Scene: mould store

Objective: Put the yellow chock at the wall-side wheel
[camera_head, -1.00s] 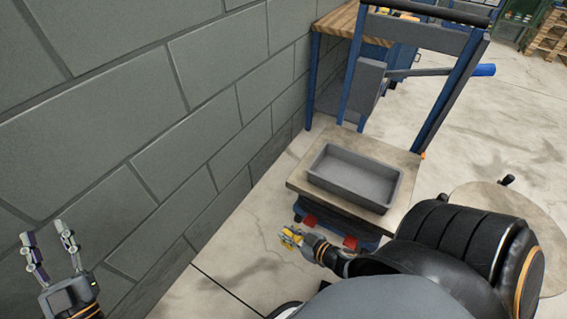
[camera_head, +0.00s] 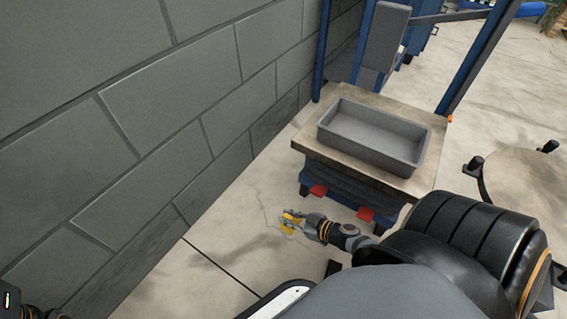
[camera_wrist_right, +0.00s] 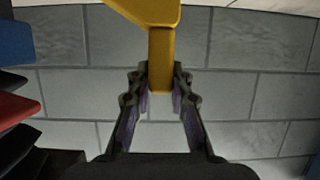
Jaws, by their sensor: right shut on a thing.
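The yellow chock (camera_head: 287,224) is held in my right gripper (camera_head: 298,222), a little in front of the cart and left of its front edge. In the right wrist view the gripper (camera_wrist_right: 155,95) is shut on the narrow yellow stem of the chock (camera_wrist_right: 160,45), whose wider part runs out at the top. The cart (camera_head: 313,151) has a wooden top, a dark folded base and red pedals (camera_head: 318,190) at its front. I cannot make out the wall-side wheel clearly; a dark foot shows low at the cart's left. Of my left arm only a dark part shows at the lower left edge.
A grey block wall (camera_head: 150,140) runs along the left. A grey tray (camera_head: 375,136) sits on the cart top. A strip of bare concrete floor (camera_head: 235,225) lies between wall and cart. A round plate (camera_head: 525,185) stands at the right.

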